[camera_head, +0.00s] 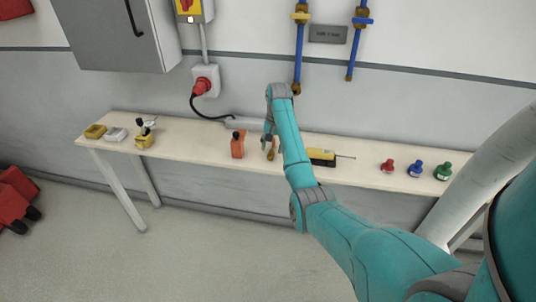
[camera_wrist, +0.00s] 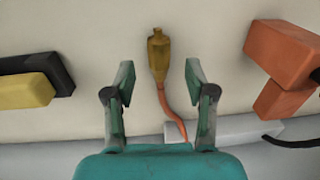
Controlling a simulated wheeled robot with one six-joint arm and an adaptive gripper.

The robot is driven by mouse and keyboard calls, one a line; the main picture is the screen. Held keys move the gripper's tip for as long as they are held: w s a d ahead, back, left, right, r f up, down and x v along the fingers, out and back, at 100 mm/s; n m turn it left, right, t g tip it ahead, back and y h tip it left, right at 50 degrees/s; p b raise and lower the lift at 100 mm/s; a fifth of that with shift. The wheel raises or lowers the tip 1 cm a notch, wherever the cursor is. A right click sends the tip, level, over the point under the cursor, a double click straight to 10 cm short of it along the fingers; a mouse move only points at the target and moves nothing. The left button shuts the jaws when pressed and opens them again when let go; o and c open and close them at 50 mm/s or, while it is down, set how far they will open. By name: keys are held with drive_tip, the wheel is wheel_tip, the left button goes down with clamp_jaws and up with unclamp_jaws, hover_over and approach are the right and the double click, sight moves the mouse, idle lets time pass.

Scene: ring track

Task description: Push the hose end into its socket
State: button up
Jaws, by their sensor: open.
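The hose end, a yellow-brown brass fitting (camera_wrist: 159,55) on a thin orange hose (camera_wrist: 166,103), lies on the bench in the wrist view. In the head view the fitting (camera_head: 271,154) shows small below my gripper (camera_head: 269,142). My gripper (camera_wrist: 158,82) is open, with one finger either side of the hose end and gaps to both. It holds nothing. The hose runs back to a pale block by the wall. I cannot tell for certain which part is the socket.
An orange block-shaped item (camera_head: 237,147) and a yellow tool (camera_head: 321,156) stand close on either side on the bench (camera_head: 190,145). Red, blue and green fittings (camera_head: 415,168) are at the right. A red plug (camera_head: 202,86) with black cable is on the wall.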

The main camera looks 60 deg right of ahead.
sight(271, 152)
wheel_tip(271, 152, down, 3)
drive_tip(key=shift+r, duration=0.1)
drive_tip(key=shift+w, duration=0.1)
clamp_jaws()
drive_tip(key=shift+r, duration=0.1)
drive_tip(key=shift+r, duration=0.35)
wheel_tip(271, 152, up, 9)
drive_tip(key=shift+a, duration=0.1)
idle(0.4)
